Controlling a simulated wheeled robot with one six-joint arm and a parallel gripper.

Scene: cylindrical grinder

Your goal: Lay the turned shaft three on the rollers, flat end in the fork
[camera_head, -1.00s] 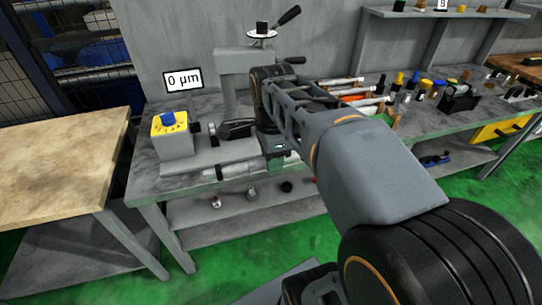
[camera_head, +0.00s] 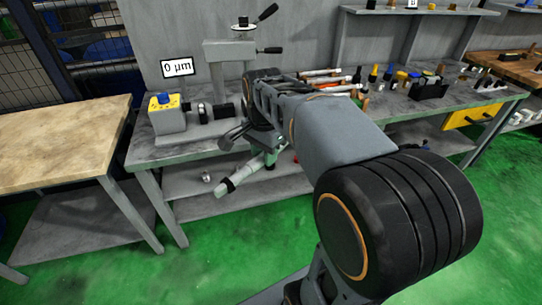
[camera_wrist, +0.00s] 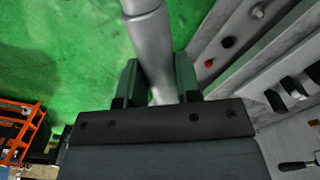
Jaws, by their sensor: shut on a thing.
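My gripper (camera_wrist: 158,82) is shut on a grey turned shaft (camera_wrist: 150,40), which runs between its two dark green fingers in the wrist view. In the head view the shaft (camera_head: 245,172) hangs in front of the bench, tilted with its left end lower and a dark band near that end. My gripper (camera_head: 270,158) is partly hidden by my arm there. The grinder's yellow-topped box with a blue knob (camera_head: 167,113) stands on the bench, with dark fittings (camera_head: 203,112) to its right. I cannot make out the rollers or the fork clearly.
The grey bench (camera_head: 150,152) has a lower shelf (camera_head: 185,208) with small round parts. More shafts (camera_head: 325,78) lie in a rack behind my arm. A wooden table (camera_head: 60,145) stands at the left. The green floor in front is clear.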

